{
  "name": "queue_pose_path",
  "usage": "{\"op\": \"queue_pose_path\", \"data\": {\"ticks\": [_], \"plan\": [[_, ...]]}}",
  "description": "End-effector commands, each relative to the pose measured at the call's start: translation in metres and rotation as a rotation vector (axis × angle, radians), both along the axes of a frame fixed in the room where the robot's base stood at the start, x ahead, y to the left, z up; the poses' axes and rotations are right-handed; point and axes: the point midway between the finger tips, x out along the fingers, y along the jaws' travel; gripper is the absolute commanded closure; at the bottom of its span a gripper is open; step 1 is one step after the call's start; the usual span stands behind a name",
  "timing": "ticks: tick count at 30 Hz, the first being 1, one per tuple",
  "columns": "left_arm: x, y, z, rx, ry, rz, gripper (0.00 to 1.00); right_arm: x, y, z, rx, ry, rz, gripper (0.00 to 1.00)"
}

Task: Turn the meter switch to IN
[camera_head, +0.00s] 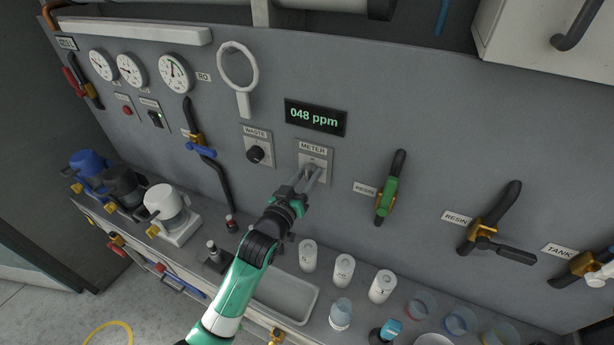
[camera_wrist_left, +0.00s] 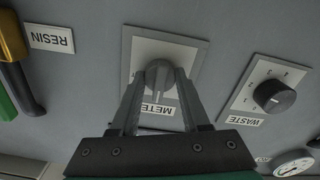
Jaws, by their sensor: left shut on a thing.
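The meter switch (camera_wrist_left: 159,77) is a small grey knob on a light plate (camera_head: 325,153) labelled METER, on the grey wall panel. My left gripper (camera_head: 311,177) reaches up to it from below. In the left wrist view the two fingers (camera_wrist_left: 158,85) sit on either side of the knob and are shut on it. The knob's markings are too small or hidden to read, so I cannot tell its setting. The display (camera_head: 315,117) above reads 048 ppm. My right gripper is not clearly in view.
A black WASTE knob (camera_head: 256,154) is left of the meter plate. A green-handled RESIN valve (camera_head: 387,198) is to the right. A white ring on a handle (camera_head: 239,78) hangs at the upper left.

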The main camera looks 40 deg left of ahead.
Motion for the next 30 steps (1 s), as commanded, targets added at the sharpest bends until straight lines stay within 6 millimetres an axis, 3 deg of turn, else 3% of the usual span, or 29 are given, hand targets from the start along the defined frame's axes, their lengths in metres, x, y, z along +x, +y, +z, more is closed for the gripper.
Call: {"op": "queue_pose_path", "data": {"ticks": [4, 5, 9, 20, 23, 30], "plan": [[0.000, 0.000, 0.000, -0.002, -0.002, -0.001, 1.00, 0.000, 0.000, 0.000, 0.000, 0.000, 0.000, 0.50], [0.000, 0.000, 0.000, -0.002, -0.002, -0.001, 0.49, 0.000, 0.000, 0.000, 0.000, 0.000, 0.000, 0.50], [0.000, 0.000, 0.000, -0.001, -0.001, -0.001, 0.24, 0.000, 0.000, 0.000, 0.000, 0.000, 0.000, 0.50], [-0.004, -0.002, 0.000, 0.000, 0.001, 0.000, 0.24, 0.000, 0.000, 0.002, 0.000, 0.000, 0.000, 0.50], [-0.017, -0.006, 0.001, 0.000, 0.000, -0.001, 0.24, 0.000, 0.000, 0.006, 0.000, 0.000, 0.000, 0.50], [-0.071, -0.023, 0.001, -0.001, 0.002, -0.002, 0.24, 0.000, 0.000, 0.017, 0.000, 0.000, 0.000, 0.50]]}}
